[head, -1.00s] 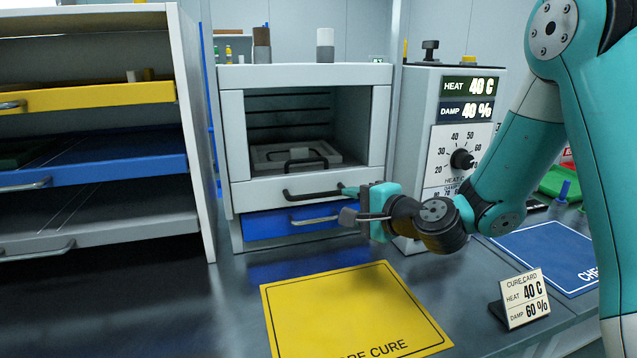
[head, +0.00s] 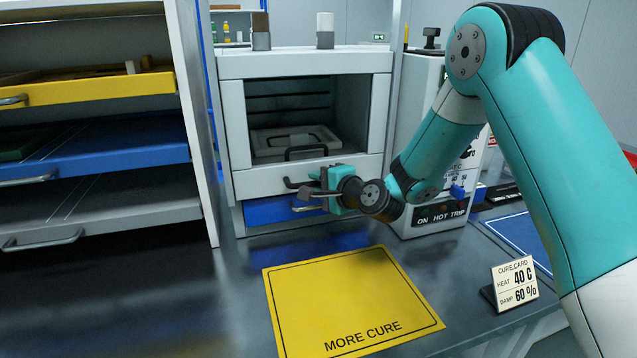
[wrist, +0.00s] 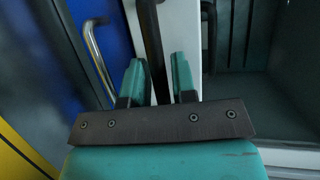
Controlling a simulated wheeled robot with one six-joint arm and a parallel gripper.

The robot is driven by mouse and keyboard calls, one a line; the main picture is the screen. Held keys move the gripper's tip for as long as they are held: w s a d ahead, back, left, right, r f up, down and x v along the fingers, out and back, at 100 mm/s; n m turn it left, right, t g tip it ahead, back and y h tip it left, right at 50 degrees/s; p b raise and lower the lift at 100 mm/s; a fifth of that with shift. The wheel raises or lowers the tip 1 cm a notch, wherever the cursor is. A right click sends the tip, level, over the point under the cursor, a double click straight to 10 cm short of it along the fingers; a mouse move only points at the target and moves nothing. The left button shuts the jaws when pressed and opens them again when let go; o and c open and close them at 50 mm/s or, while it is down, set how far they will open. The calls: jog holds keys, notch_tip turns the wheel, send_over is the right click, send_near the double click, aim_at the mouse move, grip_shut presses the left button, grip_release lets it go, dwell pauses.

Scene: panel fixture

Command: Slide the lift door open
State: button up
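The cabinet's white front panel (head: 258,183) with a long black bar handle (head: 290,184) sits below the opening of the chamber. I take this panel to be the lift door. My gripper (head: 318,183) is at the right part of this handle and hides some of it. In the wrist view, the two teal fingers of my gripper (wrist: 160,72) stand apart on either side of the black handle (wrist: 151,35). Narrow gaps seem to show beside the bar, so the fingers look open around it. Whether either finger touches it is unclear.
A blue drawer (head: 262,212) with a metal handle is just below the panel. A tray with a black handle (head: 306,152) lies inside the chamber. A drawer rack (head: 198,130) stands left, a control box (head: 432,222) right. A yellow mat (head: 350,300) lies clear in front.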

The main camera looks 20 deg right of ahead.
grip_shut()
jog(key=shift+r, duration=0.1)
notch_tip(320, 180, up, 24)
jog(key=p, duration=1.7)
jog(key=shift+r+p, duration=0.15)
jog(key=shift+p, duration=0.15)
jog(key=shift+o, duration=1.8)
grip_release()
